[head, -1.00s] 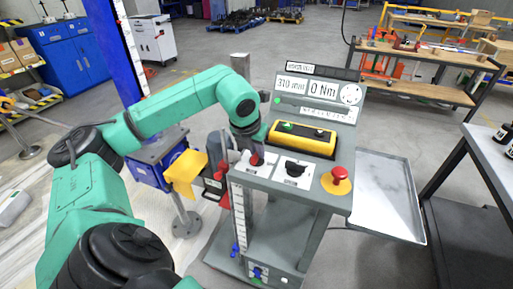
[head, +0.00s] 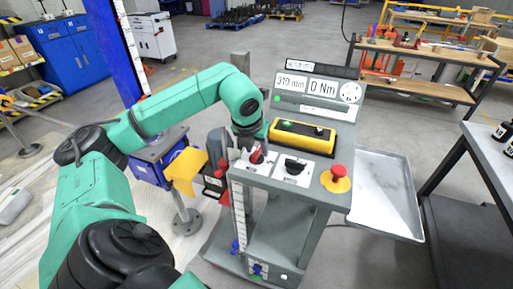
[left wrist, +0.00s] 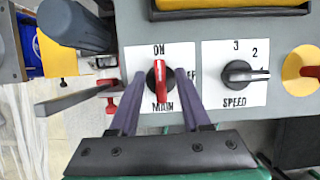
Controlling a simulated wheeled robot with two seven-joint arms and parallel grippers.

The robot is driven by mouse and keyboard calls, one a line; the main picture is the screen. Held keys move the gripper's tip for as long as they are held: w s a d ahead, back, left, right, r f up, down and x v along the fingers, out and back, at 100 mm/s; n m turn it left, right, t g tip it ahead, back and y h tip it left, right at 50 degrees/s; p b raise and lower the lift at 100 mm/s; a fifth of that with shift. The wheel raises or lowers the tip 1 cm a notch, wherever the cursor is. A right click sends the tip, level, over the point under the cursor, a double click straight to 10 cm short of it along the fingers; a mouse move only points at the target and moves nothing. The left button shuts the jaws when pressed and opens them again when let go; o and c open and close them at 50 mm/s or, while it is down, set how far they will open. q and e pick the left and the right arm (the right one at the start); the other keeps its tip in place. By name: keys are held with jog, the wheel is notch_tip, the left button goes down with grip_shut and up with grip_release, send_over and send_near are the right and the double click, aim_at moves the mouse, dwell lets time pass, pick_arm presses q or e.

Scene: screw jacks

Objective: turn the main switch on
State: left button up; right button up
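The main switch is a red-handled knob (left wrist: 160,82) on a white label marked ON above, MAIN below and a partly hidden word at the right. Its handle stands upright in the left wrist view, in line with ON. In the head view the main switch (head: 257,156) is at the cart panel's left end. My left gripper (left wrist: 160,80) has one finger on each side of the knob, with a visible gap to the red handle on both sides. It also shows in the head view (head: 250,157), over the switch. My right gripper is not in view.
Right of the switch is a black speed knob (left wrist: 238,72), then a red emergency button (head: 337,178) on yellow. A yellow pendant box (head: 302,138) and a display panel (head: 318,92) stand behind. A grey tray (head: 385,195) hangs at the right.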

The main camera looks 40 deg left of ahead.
pick_arm(q)
jog(key=shift+s+r, duration=0.1)
jog(key=shift+r, duration=0.25)
jog(key=p+v, duration=0.1)
jog(key=v, duration=1.2)
jog(key=shift+r, duration=0.4)
jog(key=shift+s+d, duration=0.1)
